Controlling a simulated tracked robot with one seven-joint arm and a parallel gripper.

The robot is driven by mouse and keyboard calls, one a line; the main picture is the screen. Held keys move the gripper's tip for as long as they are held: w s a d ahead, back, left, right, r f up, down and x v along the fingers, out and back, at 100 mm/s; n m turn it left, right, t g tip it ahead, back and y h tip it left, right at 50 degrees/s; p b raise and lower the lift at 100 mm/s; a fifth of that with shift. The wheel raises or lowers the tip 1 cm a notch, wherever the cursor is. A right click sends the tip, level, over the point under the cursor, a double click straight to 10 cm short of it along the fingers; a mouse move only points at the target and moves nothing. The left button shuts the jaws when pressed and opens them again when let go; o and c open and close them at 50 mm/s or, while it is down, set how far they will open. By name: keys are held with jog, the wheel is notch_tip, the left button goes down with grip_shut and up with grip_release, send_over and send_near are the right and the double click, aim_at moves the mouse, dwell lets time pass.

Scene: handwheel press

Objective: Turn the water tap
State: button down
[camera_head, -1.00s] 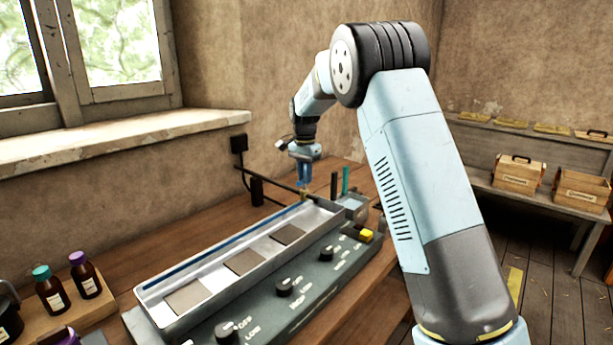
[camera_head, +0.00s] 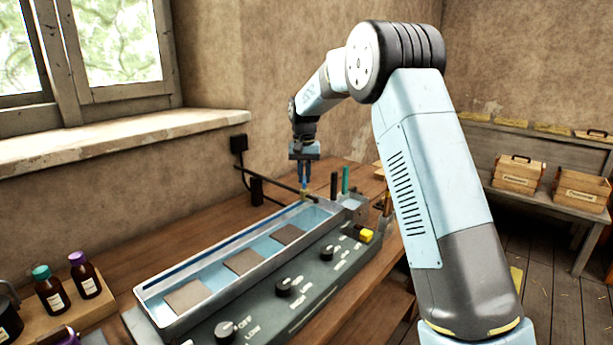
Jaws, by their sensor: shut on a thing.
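The water tap (camera_head: 305,195) is a small brass fitting above the far right end of a long metal trough, at the end of a dark pipe. My gripper (camera_head: 304,185) points straight down over it, with its blue fingers shut on the tap's top. The fingers hide most of the tap's handle. The trough (camera_head: 160,319) has a light blue tint inside, like shallow water, around grey-brown square plates.
A control panel with black knobs (camera_head: 284,287) and a yellow button (camera_head: 366,235) runs along the trough's front. Dark bottles (camera_head: 88,279) stand at the left. A green rod (camera_head: 345,180) stands right of my gripper. Wooden crates (camera_head: 518,174) sit on a bench at the right.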

aim_at(304, 178)
jog(key=shift+n, duration=0.5)
jog(key=c, duration=1.2)
grip_release()
jog(key=shift+o, duration=0.2)
jog(key=shift+r, duration=0.1)
notch_tip(304, 178, up, 14)
jog(key=shift+f, duration=0.25)
